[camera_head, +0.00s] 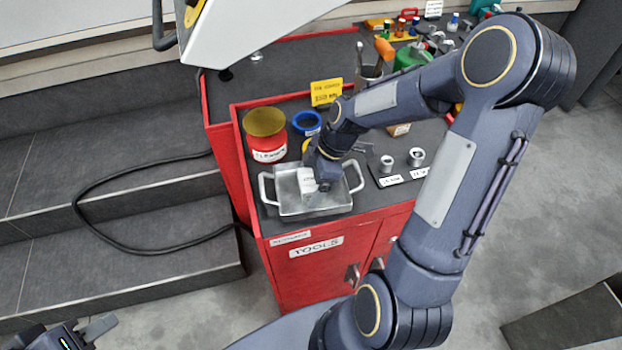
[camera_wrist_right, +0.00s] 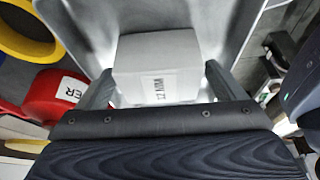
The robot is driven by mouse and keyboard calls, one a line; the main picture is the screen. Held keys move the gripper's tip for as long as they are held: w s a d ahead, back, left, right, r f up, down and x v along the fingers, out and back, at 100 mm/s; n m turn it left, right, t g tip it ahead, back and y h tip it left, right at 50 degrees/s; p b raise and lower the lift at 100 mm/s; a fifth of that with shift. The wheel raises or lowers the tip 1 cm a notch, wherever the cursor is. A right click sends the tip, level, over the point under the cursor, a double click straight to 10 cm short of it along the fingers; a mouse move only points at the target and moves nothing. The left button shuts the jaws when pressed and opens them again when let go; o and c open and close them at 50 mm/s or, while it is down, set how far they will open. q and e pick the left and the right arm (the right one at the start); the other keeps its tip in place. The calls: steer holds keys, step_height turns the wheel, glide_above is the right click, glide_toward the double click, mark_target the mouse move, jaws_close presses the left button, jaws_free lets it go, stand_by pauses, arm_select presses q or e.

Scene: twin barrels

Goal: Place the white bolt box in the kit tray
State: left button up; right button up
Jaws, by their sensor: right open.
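The white bolt box (camera_head: 307,183) is inside the metal kit tray (camera_head: 289,205), which has a handle at each end and sits on the red tool cabinet. My right gripper (camera_head: 318,186) reaches down over the tray at the box and partly hides it. In the right wrist view the white box (camera_wrist_right: 157,62), with a printed label, stands between the open fingers of my right gripper (camera_wrist_right: 163,84), above the tray's grey floor (camera_wrist_right: 95,28). I cannot tell whether the box touches the floor. My left gripper (camera_head: 68,336) is at the lower left, partly cut off, far from the tray.
A red container with a yellow top (camera_head: 267,135) and a blue ring (camera_head: 307,123) stand behind the tray. Small metal parts (camera_head: 416,156) with labels sit to its right. A yellow sign (camera_head: 326,92) and several tools are further back. Steps and a black cable (camera_head: 90,190) lie left.

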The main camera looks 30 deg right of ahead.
steer(key=v, duration=1.2)
steer(key=s+a+r+m+t, duration=0.1)
steer(key=s+a+m+t, duration=0.1)
steer(key=s+a+m, duration=0.2)
steer(key=s+a+r+m+t, duration=0.2)
steer(key=s+a+m, duration=0.2)
steer(key=s+m, duration=0.7)
steer(key=shift+s+a+m, duration=0.25)
steer(key=shift+s+m, duration=0.05)
steer(key=shift+m, duration=0.2)
